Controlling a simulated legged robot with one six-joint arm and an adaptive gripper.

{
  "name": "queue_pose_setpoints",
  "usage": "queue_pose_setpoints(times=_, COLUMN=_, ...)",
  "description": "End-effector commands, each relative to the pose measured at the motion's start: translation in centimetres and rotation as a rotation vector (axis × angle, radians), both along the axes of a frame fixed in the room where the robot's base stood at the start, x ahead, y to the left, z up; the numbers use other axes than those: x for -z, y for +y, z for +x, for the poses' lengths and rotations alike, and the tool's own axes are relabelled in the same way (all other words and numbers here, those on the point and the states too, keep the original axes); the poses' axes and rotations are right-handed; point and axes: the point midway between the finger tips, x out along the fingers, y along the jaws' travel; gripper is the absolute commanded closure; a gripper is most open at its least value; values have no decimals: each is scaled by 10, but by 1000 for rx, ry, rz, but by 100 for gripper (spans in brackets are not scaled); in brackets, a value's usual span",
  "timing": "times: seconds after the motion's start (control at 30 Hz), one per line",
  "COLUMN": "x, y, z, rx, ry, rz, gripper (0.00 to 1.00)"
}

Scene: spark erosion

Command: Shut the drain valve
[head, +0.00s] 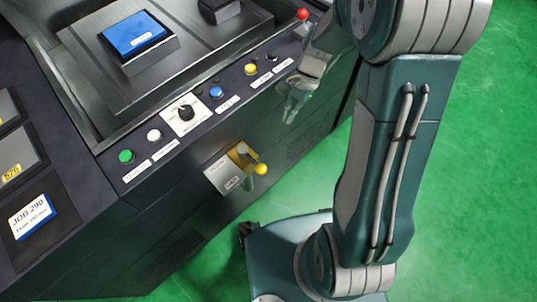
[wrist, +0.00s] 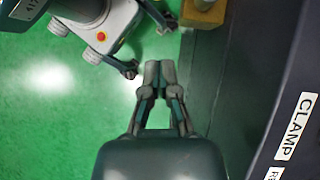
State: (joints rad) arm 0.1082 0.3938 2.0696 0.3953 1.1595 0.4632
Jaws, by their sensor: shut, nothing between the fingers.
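The drain valve sits low on the machine's front face in the head view. It has a brass-coloured body (head: 237,158), a grey lever with a yellow ball knob (head: 261,169), and a pale label plate (head: 224,174) on its left. The lever slants down to the right; the plate's small text is unreadable. My gripper (head: 287,117) is apart from the knob, above and right of it, beside the front face. In the wrist view my gripper (wrist: 160,70) has its fingertips together and empty. An ochre block (wrist: 203,12), cut by the top edge, may be the valve body.
Above the valve runs a control panel with a green button (head: 126,156), a black rotary knob (head: 186,112) and a blue button (head: 216,92). A red ball knob (head: 303,14) stands close to my wrist. Green floor (head: 465,200) is clear.

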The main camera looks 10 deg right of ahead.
Motion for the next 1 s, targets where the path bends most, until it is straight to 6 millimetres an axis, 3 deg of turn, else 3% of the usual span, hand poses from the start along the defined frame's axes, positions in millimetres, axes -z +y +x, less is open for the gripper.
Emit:
queue_pose_setpoints(times=0.5, x=79, y=37, z=-36, rx=-2, ry=7, rz=-1, gripper=100)
queue_pose_setpoints(times=0.73, x=91, y=58, z=-55, rx=-2, ry=1, rz=-1, gripper=100)
queue_pose_setpoints(times=1.0, x=95, y=63, z=-60, rx=-1, ry=1, rz=-1, gripper=100)
